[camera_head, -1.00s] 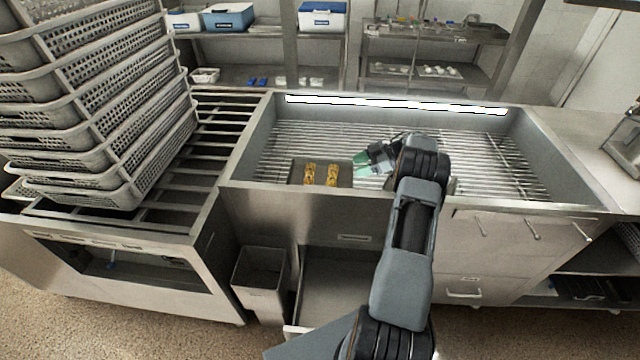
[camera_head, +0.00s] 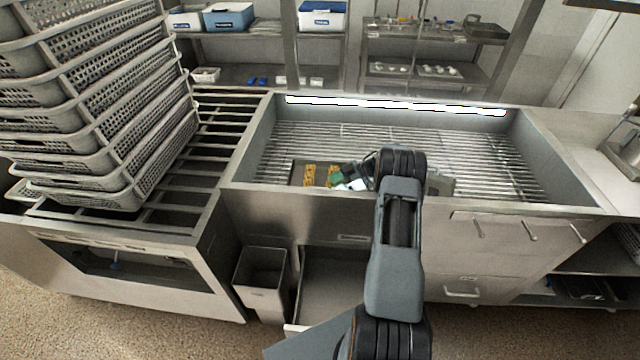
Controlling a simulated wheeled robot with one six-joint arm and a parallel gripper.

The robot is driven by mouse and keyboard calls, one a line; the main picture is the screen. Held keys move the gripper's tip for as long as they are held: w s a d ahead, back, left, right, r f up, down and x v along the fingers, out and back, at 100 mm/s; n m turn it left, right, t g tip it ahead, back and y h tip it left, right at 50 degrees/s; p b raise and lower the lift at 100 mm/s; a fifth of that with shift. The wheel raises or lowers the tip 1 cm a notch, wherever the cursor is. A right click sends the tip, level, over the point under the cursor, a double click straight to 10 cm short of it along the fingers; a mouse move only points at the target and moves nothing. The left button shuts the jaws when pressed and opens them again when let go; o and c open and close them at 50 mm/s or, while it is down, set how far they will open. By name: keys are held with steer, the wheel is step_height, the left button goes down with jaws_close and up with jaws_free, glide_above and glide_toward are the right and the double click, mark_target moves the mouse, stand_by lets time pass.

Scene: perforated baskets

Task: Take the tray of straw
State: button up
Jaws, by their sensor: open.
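A small dark tray (camera_head: 296,174) lies on the wire rack inside the steel basin, near its front left. It holds two strips of golden, straw-like stuff (camera_head: 308,175). My gripper (camera_head: 338,180) is open at the tray's right side, its green and pale fingers low over the right end and beside the right strip. The fingers and wrist hide the tray's right edge. I cannot tell whether the fingers touch the tray.
The steel basin (camera_head: 560,170) has raised walls; its rack is clear to the right. A tall stack of perforated baskets (camera_head: 100,110) stands on a slatted table at left. A grey bin (camera_head: 262,280) stands on the floor. Shelves with blue and white boxes (camera_head: 228,17) are behind.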

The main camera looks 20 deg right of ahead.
steer(key=x, duration=0.3)
steer(key=shift+a+p, duration=0.35)
jaws_close()
steer(key=shift+w+d, duration=0.1)
stand_by(0.4)
